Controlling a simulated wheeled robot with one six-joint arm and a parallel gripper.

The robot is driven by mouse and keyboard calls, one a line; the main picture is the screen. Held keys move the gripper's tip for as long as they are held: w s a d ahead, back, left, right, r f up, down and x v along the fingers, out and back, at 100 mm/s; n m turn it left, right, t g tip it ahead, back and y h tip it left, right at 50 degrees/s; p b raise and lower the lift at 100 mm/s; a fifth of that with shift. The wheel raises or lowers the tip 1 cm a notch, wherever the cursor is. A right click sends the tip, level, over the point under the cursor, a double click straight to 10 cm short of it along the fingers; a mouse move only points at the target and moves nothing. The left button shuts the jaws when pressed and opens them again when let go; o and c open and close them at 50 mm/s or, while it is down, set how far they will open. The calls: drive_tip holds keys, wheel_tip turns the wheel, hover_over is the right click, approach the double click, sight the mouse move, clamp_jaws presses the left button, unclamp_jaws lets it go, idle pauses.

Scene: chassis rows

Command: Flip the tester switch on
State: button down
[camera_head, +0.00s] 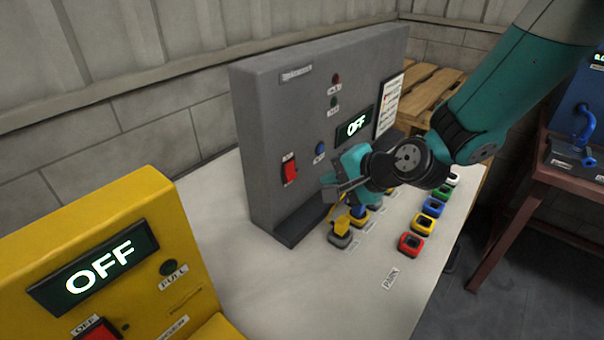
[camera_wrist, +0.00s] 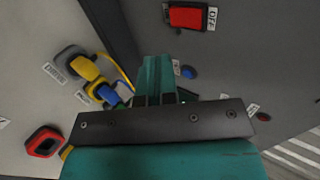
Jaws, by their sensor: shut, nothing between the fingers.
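The grey panel (camera_head: 262,120) stands upright on a pale bench, with a small label at its top. Its red rocker switch (camera_head: 290,169) is on the front face at lower left; it also shows at the top of the wrist view (camera_wrist: 189,17), beside a label reading OFF. The panel's lit display (camera_head: 356,124) reads OFF. A blue button (camera_head: 320,147) sits right of the switch. My gripper (camera_head: 328,189) is shut and empty in front of the panel, right of and below the switch, apart from it. Its fingers (camera_wrist: 158,77) are together in the wrist view.
A yellow box (camera_head: 150,240) at front left has its own OFF display and a partly cut-off red switch. Several coloured sockets, including a red one (camera_head: 411,244), stand on the bench (camera_head: 290,290). Yellow and blue plugs (camera_wrist: 87,70) with a cable lie below my gripper.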

sight(293, 178)
drive_tip(key=x, duration=0.2)
drive_tip(key=r+p+x, duration=0.1)
drive_tip(key=x, duration=0.2)
drive_tip(key=p+x, duration=0.1)
drive_tip(key=x, duration=0.2)
drive_tip(key=shift+w+a+r, duration=0.15)
drive_tip(key=shift+w+a, duration=0.35)
